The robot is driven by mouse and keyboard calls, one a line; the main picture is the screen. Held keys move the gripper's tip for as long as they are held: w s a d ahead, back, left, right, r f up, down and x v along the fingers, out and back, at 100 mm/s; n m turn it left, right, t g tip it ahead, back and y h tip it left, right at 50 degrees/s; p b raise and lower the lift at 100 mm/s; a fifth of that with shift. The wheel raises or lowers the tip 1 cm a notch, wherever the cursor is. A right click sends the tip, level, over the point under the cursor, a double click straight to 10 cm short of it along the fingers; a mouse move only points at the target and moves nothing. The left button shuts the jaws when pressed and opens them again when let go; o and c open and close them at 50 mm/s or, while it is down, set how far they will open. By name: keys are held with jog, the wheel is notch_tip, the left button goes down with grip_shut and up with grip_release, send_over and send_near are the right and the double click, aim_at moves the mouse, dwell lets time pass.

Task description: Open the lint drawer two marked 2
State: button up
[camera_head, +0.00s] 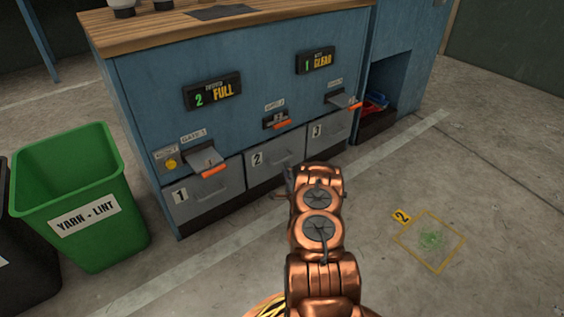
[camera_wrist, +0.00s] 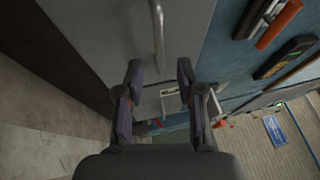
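The grey lint drawer two (camera_head: 275,160), marked 2 on a white label (camera_head: 258,159), is in the lower middle of the blue cabinet and looks shut, flush with its neighbours. My gripper (camera_head: 287,180) is in front of its lower right part, mostly hidden by my copper arm in the head view. In the wrist view my gripper (camera_wrist: 160,72) is open and empty. A grey bar handle (camera_wrist: 158,30) on a grey drawer face (camera_wrist: 105,35) lies just ahead, in line with the gap between the fingertips. I cannot tell whether they touch it.
Drawer 1 (camera_head: 205,193) and drawer 3 (camera_head: 330,132) flank drawer two. Gates with orange-edged handles (camera_head: 214,170) stick out above. A green yarn-lint bin (camera_head: 85,200) stands at left. A yellow floor square (camera_head: 430,241) marked 2 lies at right. Floor in front is mostly clear.

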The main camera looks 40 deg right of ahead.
aim_at(284, 160)
jog(key=shift+b+x, duration=1.1)
jog(key=shift+x, duration=1.75)
grip_shut()
